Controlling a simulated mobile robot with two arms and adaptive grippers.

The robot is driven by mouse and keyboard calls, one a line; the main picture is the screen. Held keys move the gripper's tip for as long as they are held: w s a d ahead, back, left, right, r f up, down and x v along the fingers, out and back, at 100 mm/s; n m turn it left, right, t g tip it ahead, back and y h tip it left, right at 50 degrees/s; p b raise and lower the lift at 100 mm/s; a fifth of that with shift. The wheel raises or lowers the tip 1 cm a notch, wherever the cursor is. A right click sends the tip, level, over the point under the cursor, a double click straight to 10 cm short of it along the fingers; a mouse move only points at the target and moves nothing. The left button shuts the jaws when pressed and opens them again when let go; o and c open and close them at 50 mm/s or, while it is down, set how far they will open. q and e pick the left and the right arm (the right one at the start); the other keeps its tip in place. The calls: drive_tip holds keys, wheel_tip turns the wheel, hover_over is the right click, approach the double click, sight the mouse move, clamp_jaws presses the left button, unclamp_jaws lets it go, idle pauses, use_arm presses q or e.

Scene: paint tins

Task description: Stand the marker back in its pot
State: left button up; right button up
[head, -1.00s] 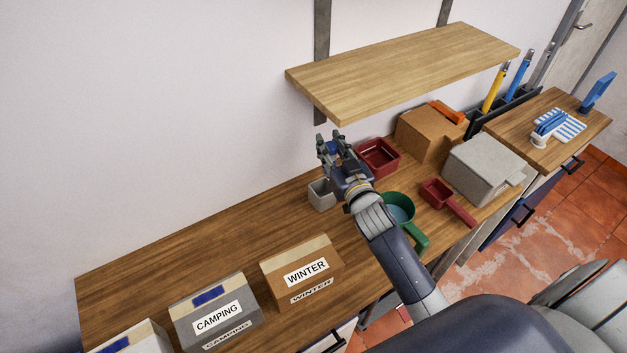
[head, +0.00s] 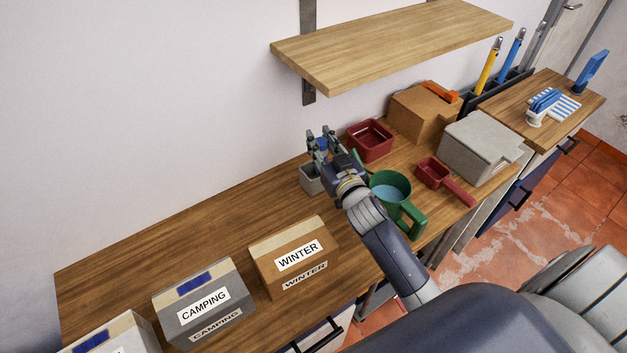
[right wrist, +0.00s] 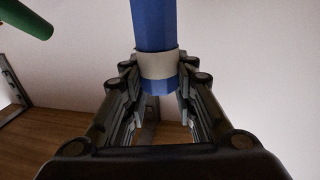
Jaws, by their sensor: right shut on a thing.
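My right gripper (head: 321,143) is above and just behind a small grey pot (head: 309,182) on the wooden counter in the head view. It is shut on the blue marker (head: 322,144), of which only a small patch shows between the fingers there. In the right wrist view the gripper (right wrist: 158,70) has its fingers on both sides of the marker's pale band, and the blue marker (right wrist: 154,25) runs up out of the picture. The hand and arm hide part of the pot, so its inside cannot be seen. My left gripper is not in view.
A green jug (head: 391,190) stands right beside my right forearm. A dark red bin (head: 370,142), a red scoop (head: 433,173) and a grey box (head: 480,148) are to the right. A wooden shelf (head: 400,42) overhangs behind. The counter left of the pot is clear up to the labelled boxes (head: 296,258).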

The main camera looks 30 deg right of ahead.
drive_tip(key=o, duration=1.1)
drive_tip(key=shift+o, duration=0.2)
drive_tip(key=shift+s, duration=0.35)
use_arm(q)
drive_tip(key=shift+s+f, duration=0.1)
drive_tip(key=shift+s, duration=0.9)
use_arm(e)
drive_tip(key=s, duration=1.1)
drive_tip(key=shift+s+a, duration=0.2)
drive_tip(key=shift+a, duration=0.15)
